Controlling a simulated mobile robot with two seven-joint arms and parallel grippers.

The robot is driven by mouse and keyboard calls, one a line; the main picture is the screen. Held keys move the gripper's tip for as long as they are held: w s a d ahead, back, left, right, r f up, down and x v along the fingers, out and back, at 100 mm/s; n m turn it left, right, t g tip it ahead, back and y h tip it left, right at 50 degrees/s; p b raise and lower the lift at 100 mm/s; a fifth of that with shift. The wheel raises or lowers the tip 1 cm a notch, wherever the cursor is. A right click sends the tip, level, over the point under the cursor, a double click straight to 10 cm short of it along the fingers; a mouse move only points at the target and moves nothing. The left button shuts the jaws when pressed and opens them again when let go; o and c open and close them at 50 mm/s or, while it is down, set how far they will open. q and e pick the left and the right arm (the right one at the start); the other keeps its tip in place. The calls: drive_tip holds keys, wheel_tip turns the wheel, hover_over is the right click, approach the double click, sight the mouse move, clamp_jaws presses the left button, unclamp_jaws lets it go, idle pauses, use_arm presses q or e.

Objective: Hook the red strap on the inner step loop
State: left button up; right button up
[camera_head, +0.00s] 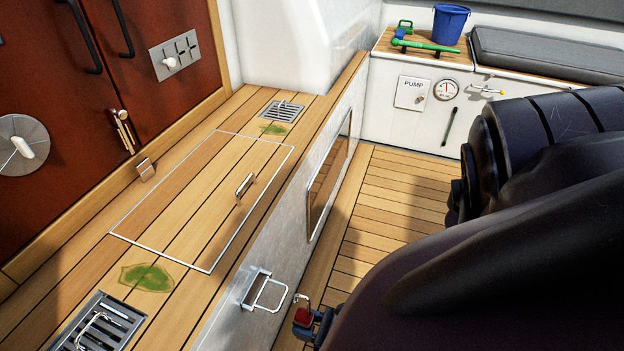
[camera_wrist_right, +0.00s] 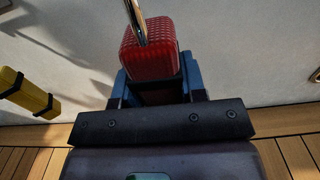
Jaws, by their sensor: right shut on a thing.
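The red strap end (camera_head: 302,315) is a small red block with a metal hook (camera_head: 299,298) standing up from it. My right gripper (camera_head: 310,322) is shut on the red block. In the right wrist view the red block (camera_wrist_right: 150,48) sits between the blue fingers, and its metal rod (camera_wrist_right: 135,22) runs up out of the frame. A metal wire loop (camera_head: 270,294) juts from a bracket on the pale step side, just left of the hook. The hook looks apart from the loop. My left gripper is not in view.
The step top (camera_head: 170,230) has a hatch outline, a small handle (camera_head: 245,187), green stains and a drain grate (camera_head: 100,325). A yellow thing with black bands (camera_wrist_right: 30,92) shows in the right wrist view. The planked floor (camera_head: 390,205) is clear beyond my arm.

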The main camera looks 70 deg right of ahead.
drive_tip(key=w+f, duration=0.3)
drive_tip(key=w, duration=0.2)
drive_tip(key=shift+a+f, duration=0.25)
drive_tip(key=shift+f, duration=0.05)
idle(0.7)
drive_tip(key=o, duration=1.2)
drive_tip(key=shift+s, duration=0.1)
use_arm(q)
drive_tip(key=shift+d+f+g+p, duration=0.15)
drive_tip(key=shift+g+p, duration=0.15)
drive_tip(key=shift+p, duration=0.15)
use_arm(e)
drive_tip(key=s, duration=0.7)
drive_tip(key=s+d, duration=0.1)
drive_tip(key=s, duration=0.2)
drive_tip(key=shift+s, duration=0.3)
drive_tip(key=shift+a, duration=0.1)
